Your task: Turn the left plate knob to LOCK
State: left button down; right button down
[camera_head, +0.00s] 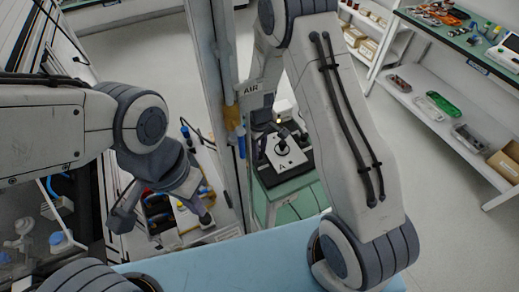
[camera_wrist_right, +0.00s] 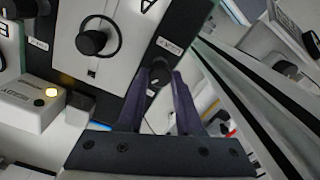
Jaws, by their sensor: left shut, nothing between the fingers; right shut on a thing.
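The white plate marked A (camera_head: 283,155) is on a device beyond the tall post. In the right wrist view the plate (camera_wrist_right: 85,68) carries a large black knob (camera_wrist_right: 93,42). Beside it, a small black knob (camera_wrist_right: 160,75) with a LOCK label (camera_wrist_right: 169,45) sits on the dark panel. My right gripper (camera_wrist_right: 160,84) is shut on this small knob, one finger on each side. The fingers cover part of it, and its pointer direction cannot be read. My left gripper (camera_head: 205,218) is shut and empty, above the cluttered bench at the left.
A READY box (camera_wrist_right: 40,105) with a lit amber lamp stands by the panel. A tall post (camera_head: 215,100) rises left of the device. Shelves (camera_head: 440,100) with parts stand at the right. A blue surface (camera_head: 215,265) lies in front.

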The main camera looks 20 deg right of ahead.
aim_at(260, 152)
jog(key=m, duration=0.5)
jog(key=shift+w+m, duration=0.1)
jog(key=shift+m, duration=0.2)
jog(key=shift+r+m+b, duration=0.1)
jog(key=shift+m+b, duration=0.2)
jog(key=shift+m, duration=1.9)
jog(key=shift+w, duration=0.1)
jog(key=c, duration=0.6)
grip_release()
notch_tip(260, 152, up, 10)
jog(key=shift+d+r+b, duration=0.1)
jog(key=shift+r+b, duration=0.1)
jog(key=shift+b, duration=0.5)
